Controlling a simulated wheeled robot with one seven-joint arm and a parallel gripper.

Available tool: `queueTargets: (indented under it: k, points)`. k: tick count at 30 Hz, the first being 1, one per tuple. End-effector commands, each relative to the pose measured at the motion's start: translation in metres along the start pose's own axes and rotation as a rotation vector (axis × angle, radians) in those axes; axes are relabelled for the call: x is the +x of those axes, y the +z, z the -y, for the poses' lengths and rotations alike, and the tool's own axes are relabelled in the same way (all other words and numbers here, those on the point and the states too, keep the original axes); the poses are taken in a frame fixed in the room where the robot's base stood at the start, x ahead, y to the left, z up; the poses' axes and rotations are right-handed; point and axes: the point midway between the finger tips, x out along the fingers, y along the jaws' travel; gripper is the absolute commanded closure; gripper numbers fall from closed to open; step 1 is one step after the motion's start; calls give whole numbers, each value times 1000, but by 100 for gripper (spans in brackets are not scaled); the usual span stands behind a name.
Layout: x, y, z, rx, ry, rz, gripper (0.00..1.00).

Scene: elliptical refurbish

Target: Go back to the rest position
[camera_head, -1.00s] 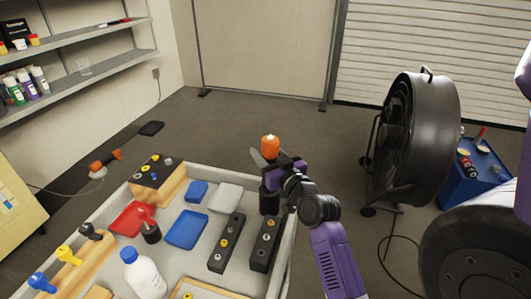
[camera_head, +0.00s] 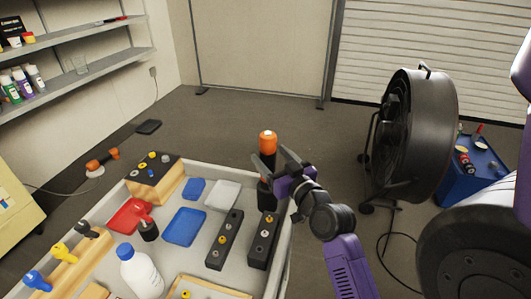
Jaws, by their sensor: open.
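My gripper (camera_head: 272,162) is in the camera view at the far right corner of the grey workbench (camera_head: 285,235). Its dark fingers are spread apart and hold nothing that I can see. An orange-topped black cylinder (camera_head: 268,142) stands upright just behind and between the fingertips as seen here. Whether a finger touches it I cannot tell. Its lower part is partly hidden by my gripper. My purple forearm reaches in from the lower right.
The bench holds black blocks with knobs (camera_head: 262,242), blue trays (camera_head: 185,227), a red tray (camera_head: 128,215) and a white bottle (camera_head: 140,272). A large black fan (camera_head: 425,135) and a blue cart (camera_head: 470,172) stand to the right. Floor between bench and fan is clear.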

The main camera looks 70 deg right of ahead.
Motion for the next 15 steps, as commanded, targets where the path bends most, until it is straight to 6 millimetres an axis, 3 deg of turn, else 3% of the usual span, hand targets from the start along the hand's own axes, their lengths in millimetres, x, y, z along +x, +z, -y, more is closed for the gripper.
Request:
queueTargets:
  k: [6,15]
  points:
    - [-25,1,0,-1,0,0,30]
    - [-30,-1,0,-1,0,-1,30]
